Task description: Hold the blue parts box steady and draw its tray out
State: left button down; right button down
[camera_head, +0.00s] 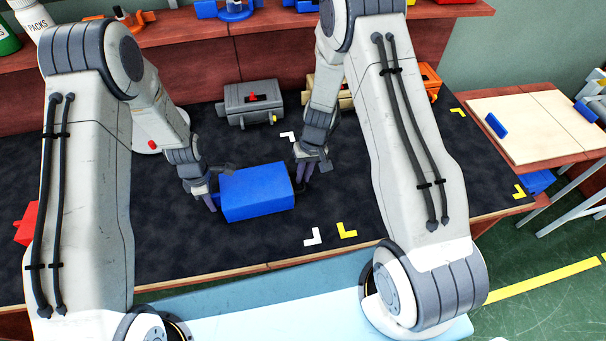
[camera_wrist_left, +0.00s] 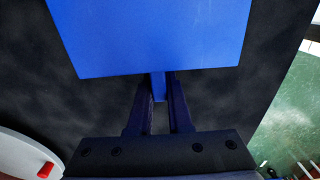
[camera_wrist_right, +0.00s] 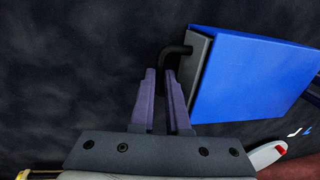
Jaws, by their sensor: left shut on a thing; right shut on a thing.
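The blue parts box (camera_head: 255,193) lies on the dark mat in the middle of the table. In the left wrist view its blue end (camera_wrist_left: 155,40) carries a narrow blue tab (camera_wrist_left: 158,86). My left gripper (camera_head: 213,202) is shut on that tab (camera_wrist_left: 158,98) at the box's left end. At the right end, the right wrist view shows the tray's dark grey front (camera_wrist_right: 196,78) with a bent black handle (camera_wrist_right: 176,50), beside the blue casing (camera_wrist_right: 250,80). My right gripper (camera_head: 303,172) is shut on the handle (camera_wrist_right: 163,80). The tray's inside is hidden.
A grey box (camera_head: 251,103) and a tan box (camera_head: 325,92), partly behind my right arm, stand at the back. A red block (camera_head: 27,224) lies at the far left. White (camera_head: 312,237) and yellow (camera_head: 346,231) corner marks lie on clear mat right of the box.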

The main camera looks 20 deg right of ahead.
dwell(0.6)
jog(key=d, duration=1)
jog(key=shift+d, duration=0.15)
jog(key=c, duration=0.9)
grip_release()
jog(key=r, duration=0.4)
jog(key=d+r, duration=0.1)
jog(key=r, duration=0.3)
jog(key=d+r, duration=0.1)
jog(key=r, duration=0.3)
pick_arm(q)
jog(key=c, duration=0.8)
grip_release()
pick_arm(e)
jog(key=shift+f, duration=0.1)
